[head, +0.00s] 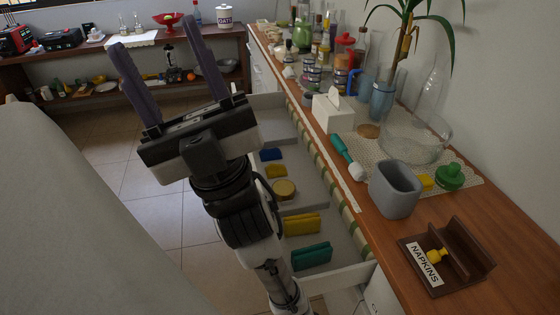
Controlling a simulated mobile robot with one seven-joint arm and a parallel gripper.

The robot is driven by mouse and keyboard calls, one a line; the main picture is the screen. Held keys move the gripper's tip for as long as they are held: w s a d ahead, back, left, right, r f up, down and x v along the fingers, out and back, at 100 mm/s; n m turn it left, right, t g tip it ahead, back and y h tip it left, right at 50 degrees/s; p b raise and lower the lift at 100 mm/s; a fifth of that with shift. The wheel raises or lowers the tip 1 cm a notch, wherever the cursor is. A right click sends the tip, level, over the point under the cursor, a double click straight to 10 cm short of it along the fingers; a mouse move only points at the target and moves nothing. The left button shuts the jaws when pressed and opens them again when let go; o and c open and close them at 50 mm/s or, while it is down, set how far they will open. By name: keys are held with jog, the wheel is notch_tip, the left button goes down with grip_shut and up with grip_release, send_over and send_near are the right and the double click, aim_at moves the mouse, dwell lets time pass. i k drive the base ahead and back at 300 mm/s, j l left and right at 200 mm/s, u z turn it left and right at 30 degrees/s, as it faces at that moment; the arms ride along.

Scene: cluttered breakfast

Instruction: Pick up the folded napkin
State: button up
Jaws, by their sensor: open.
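My gripper (150,32) is raised over the floor to the left of the counter. Its two long dark fingers are wide apart and nothing is between them. An open drawer below the counter holds a yellow folded-looking piece (302,223) and a teal one (311,256), both napkin-like, at its near end. I cannot tell which is the folded napkin. My gripper is apart from both.
Farther in the drawer (336,276) lie a blue block (271,155), a yellow block (275,171) and a round tan lid-like object (284,189). The counter holds a grey container (395,188), a tissue box (333,111), a glass bowl (414,143) and several bottles. A pale surface (60,210) fills the left.

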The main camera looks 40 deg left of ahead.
aim_at(320, 254)
jog(key=u, duration=0.8)
jog(key=k, duration=0.4)
